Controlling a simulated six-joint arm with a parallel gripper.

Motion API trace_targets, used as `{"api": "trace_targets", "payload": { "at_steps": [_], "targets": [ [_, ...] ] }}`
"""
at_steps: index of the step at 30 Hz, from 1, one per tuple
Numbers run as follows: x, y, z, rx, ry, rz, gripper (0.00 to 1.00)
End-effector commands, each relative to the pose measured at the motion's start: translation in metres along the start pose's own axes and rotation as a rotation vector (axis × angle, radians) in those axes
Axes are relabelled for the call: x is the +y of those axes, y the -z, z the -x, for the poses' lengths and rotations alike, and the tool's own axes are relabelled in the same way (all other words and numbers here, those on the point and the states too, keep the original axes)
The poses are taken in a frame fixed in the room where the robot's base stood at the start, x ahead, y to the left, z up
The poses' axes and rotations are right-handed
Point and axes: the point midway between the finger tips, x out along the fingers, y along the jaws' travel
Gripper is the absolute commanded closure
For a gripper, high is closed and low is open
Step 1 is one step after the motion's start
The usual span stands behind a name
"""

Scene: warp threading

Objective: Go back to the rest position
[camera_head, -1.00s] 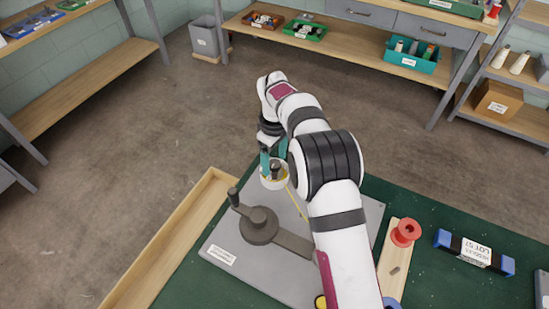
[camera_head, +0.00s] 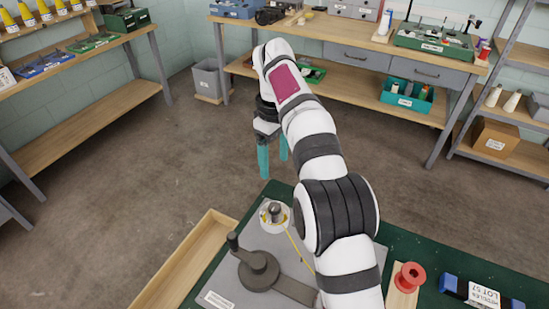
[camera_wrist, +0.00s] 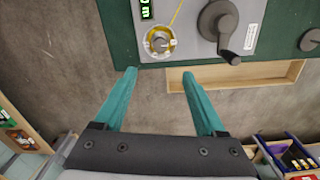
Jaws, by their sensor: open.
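My gripper (camera_head: 272,160) is open with teal fingers and holds nothing. In the head view it hangs above and beyond the far edge of the green work surface (camera_head: 424,258). Below it stands a grey plate device (camera_head: 222,280) with a dark crank (camera_head: 257,268). A white round guide with a dark peg (camera_head: 274,212) sits at the plate's far corner, with a yellow thread (camera_head: 297,250) running from it. In the wrist view the open fingers (camera_wrist: 158,76) point toward this guide (camera_wrist: 160,41), apart from it.
A wooden tray (camera_head: 190,262) lies left of the device. A red spool (camera_head: 409,275) and a blue-black box (camera_head: 480,294) stand to the right. Shelves and a workbench (camera_head: 350,36) with bins line the walls.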

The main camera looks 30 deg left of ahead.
Motion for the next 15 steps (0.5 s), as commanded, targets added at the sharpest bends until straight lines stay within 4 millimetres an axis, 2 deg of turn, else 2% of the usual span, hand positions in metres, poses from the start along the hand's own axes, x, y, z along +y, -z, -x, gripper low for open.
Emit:
{"api": "trace_targets", "payload": {
  "at_steps": [11, 13, 14, 15],
  "targets": [
    [0.000, -0.001, 0.000, 0.000, 0.000, -0.003, 0.27],
    [0.003, -0.013, 0.008, 0.001, 0.003, -0.050, 0.27],
    [0.005, -0.025, 0.014, 0.002, 0.006, -0.097, 0.27],
    [0.007, -0.048, 0.026, 0.006, 0.013, -0.188, 0.27]
  ]
}}
